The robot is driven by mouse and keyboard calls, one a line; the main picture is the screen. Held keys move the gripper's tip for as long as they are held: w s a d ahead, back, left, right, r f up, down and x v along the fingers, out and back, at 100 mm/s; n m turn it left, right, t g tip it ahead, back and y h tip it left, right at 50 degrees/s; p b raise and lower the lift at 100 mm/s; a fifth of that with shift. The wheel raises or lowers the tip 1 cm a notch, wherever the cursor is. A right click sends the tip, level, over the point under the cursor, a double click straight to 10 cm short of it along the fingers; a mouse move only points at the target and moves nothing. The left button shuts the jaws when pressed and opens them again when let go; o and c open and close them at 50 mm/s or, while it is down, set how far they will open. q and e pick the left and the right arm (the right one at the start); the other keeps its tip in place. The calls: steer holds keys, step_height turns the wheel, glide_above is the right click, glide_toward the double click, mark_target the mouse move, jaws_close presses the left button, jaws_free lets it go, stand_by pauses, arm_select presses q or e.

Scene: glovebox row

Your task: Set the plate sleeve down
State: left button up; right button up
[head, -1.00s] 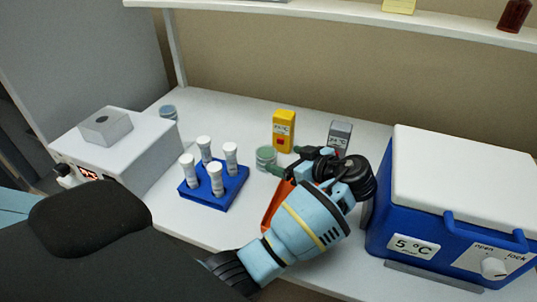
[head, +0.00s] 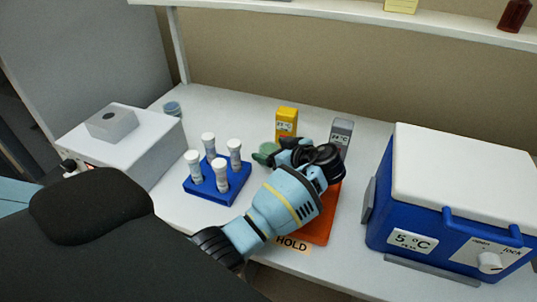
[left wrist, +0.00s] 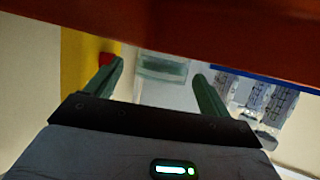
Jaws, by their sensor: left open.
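I cannot make out a plate sleeve in either view. An orange tray (head: 318,228) lies at the bench front behind a HOLD label, partly hidden by my left arm. A dark red-brown edge (left wrist: 200,25), likely this tray, crosses the left wrist view. My right gripper is not in view.
A blue rack (head: 208,198) with several white-capped tubes stands left of my arm. A yellow device (head: 286,121) and a grey one (head: 341,135) stand behind. A blue cooler with a white lid (head: 465,170) fills the right. A white instrument (head: 150,145) stands left.

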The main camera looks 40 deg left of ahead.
mark_target(273, 150)
arm_select(q)
steer(key=c, duration=1.1)
steer(key=shift+c, duration=0.2)
steer(key=shift+r, duration=0.15)
step_height(273, 150, up, 10)
steer(key=shift+f, duration=0.2)
